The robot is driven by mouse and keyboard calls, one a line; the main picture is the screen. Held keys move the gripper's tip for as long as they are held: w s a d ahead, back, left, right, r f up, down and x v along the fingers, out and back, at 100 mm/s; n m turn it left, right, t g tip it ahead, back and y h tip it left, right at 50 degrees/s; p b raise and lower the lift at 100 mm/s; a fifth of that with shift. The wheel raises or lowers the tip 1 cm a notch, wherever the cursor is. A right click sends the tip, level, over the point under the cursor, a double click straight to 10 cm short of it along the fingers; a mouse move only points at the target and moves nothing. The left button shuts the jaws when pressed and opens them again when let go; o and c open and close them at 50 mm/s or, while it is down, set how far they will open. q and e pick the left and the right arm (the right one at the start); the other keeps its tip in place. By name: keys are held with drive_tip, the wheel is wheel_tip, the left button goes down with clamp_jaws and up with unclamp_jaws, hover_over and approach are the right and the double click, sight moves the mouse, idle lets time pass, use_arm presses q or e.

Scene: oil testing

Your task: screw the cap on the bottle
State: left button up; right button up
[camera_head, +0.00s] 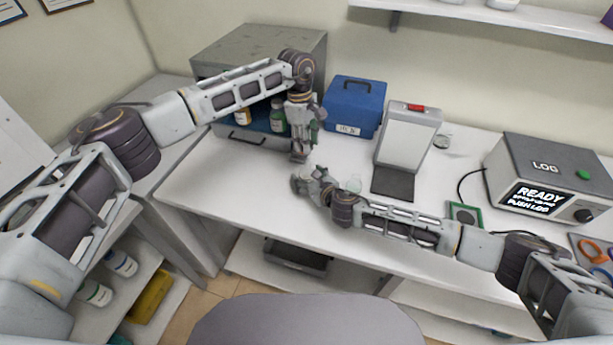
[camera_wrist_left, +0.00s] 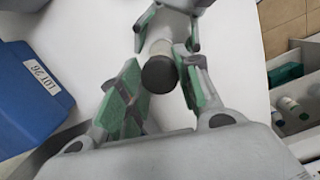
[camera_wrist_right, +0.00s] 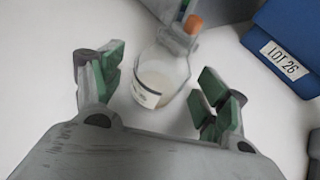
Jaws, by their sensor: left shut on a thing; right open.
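A clear bottle with a pale label (camera_wrist_right: 147,94) shows in the right wrist view, its neck towards the top right. My right gripper (camera_head: 301,182) is open. In the right wrist view its fingers (camera_wrist_right: 155,85) stand on either side of the bottle, apart from it.
A blue LOT 26 box (camera_head: 350,107) and a grey cabinet holding bottles (camera_head: 255,47) stand behind. A grey device with a red top part (camera_head: 408,137) and a LOG unit (camera_head: 550,180) are to the right. White table (camera_head: 215,180) is clear at front left.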

sight(307, 163)
drive_tip(key=shift+w+a+f, duration=0.25)
drive_tip(key=shift+w, duration=0.25)
drive_tip(key=c, duration=1.5)
use_arm(q)
drive_tip(key=shift+f, duration=2.5)
use_arm(e)
drive_tip(key=shift+c, duration=0.2)
use_arm(q)
drive_tip(key=shift+f, duration=0.15)
drive_tip(key=shift+f, duration=0.7)
drive_tip(key=shift+f, duration=0.55)
use_arm(e)
clamp_jaws()
